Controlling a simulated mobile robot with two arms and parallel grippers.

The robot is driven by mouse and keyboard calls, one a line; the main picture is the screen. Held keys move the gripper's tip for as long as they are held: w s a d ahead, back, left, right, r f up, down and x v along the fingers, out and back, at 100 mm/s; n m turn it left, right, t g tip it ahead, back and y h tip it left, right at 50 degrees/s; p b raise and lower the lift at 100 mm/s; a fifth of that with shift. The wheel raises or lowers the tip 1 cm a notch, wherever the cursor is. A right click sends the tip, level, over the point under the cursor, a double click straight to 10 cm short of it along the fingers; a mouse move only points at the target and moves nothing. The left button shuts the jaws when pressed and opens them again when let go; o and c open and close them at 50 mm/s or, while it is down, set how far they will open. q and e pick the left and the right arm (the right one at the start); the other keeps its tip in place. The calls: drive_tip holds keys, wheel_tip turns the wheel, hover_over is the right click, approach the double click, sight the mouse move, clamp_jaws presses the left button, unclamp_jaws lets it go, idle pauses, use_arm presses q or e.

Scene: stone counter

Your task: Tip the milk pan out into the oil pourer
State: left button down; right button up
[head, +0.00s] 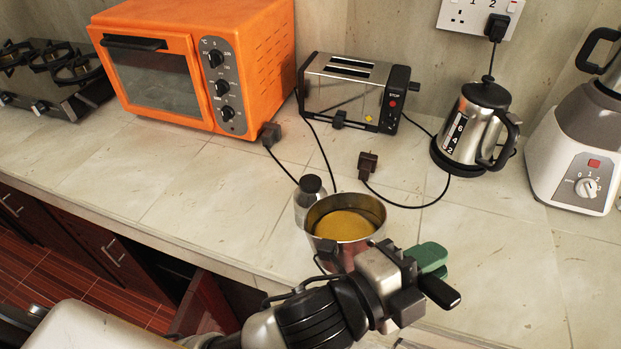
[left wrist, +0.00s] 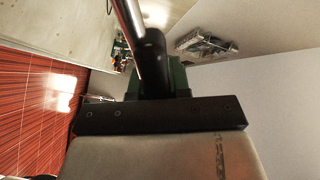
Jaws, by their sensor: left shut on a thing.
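The milk pan (head: 324,244) is a steel pot holding a yellow-brown liquid (head: 343,225), near the counter's front edge in the head view. It looks about upright; I cannot tell whether its base touches the counter. My left gripper (head: 428,272), with green finger pads, is shut on its dark handle (head: 441,292). The handle also shows between the fingers in the left wrist view (left wrist: 152,65). The oil pourer (head: 307,202), a small clear bottle with a black top, stands just behind and left of the pan, which hides its lower part. My right gripper is not in view.
An orange oven (head: 215,60), a toaster (head: 350,95), a kettle (head: 472,125) and a blender (head: 580,150) stand along the back. Black cables and a loose plug (head: 367,165) lie behind the pan. The counter (head: 510,255) is clear at right.

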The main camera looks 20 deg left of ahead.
use_arm(q)
drive_tip(key=w+a+r+n+p, duration=0.4)
drive_tip(key=w+a+r+n, duration=0.1)
drive_tip(key=r, duration=0.5)
drive_tip(key=shift+w+a, duration=0.65)
drive_tip(key=shift+a, duration=0.1)
idle(1.0)
drive_tip(key=shift+w+a+r+n+p, duration=0.95)
drive_tip(key=shift+w+a+r+n, duration=0.6)
drive_tip(key=shift+r, duration=0.1)
idle(3.6)
